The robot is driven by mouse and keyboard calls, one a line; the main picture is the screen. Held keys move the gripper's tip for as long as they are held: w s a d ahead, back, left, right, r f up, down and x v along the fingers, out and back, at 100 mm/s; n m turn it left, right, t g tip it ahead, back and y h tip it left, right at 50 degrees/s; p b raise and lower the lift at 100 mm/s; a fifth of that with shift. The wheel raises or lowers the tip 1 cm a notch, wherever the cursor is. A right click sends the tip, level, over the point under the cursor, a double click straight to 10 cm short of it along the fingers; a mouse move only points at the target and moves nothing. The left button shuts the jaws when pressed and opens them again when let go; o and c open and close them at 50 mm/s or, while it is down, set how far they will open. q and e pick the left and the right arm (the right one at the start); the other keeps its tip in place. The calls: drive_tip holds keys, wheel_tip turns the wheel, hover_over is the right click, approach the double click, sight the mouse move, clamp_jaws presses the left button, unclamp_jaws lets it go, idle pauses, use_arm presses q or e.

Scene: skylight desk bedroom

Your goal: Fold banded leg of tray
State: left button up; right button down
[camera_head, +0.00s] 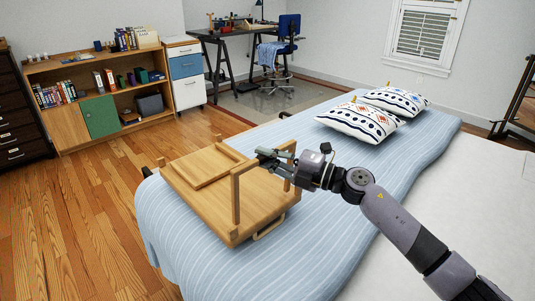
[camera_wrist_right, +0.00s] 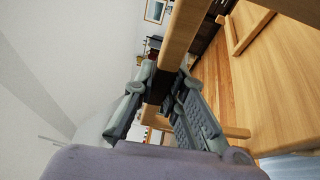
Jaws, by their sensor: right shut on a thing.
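A wooden tray (camera_head: 225,192) lies upside down on the bed, underside up. One leg frame (camera_head: 212,168) lies flat against the left part of the tray. The other leg (camera_head: 236,200) stands raised at the right part, with two posts and a crossbar. My right gripper (camera_head: 268,157) is shut on the crossbar of this raised leg. In the right wrist view the bar (camera_wrist_right: 185,40) runs between the fingers of the gripper (camera_wrist_right: 160,95). A dark stretch shows on the bar between the fingers; I cannot tell whether it is the band or shadow. My left gripper is not in view.
The tray rests on a blue striped bed cover (camera_head: 310,240). Two patterned pillows (camera_head: 360,123) lie farther back on the bed. A low bookshelf (camera_head: 68,72) stands at the far left, and a desk (camera_head: 235,36) at the back. Wooden floor is clear left of the bed.

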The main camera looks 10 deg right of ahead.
sight(282, 149)
drive_tip(key=w+a+f+m+g+h+p, duration=0.1)
drive_tip(key=w+a+f+g+h+p, duration=0.1)
drive_tip(key=w+a+p, duration=0.3)
drive_tip(key=shift+w+a+h+p, duration=0.4)
drive_tip(key=shift+w+h+p, duration=0.2)
drive_tip(key=shift+w+p, duration=0.75)
drive_tip(key=shift+w+f, duration=0.1)
drive_tip(key=shift+f, duration=0.1)
drive_tip(key=c, duration=1.6)
unclamp_jaws()
drive_tip(key=shift+w, duration=0.1)
drive_tip(key=shift+r, duration=0.15)
drive_tip(key=v, duration=1.2)
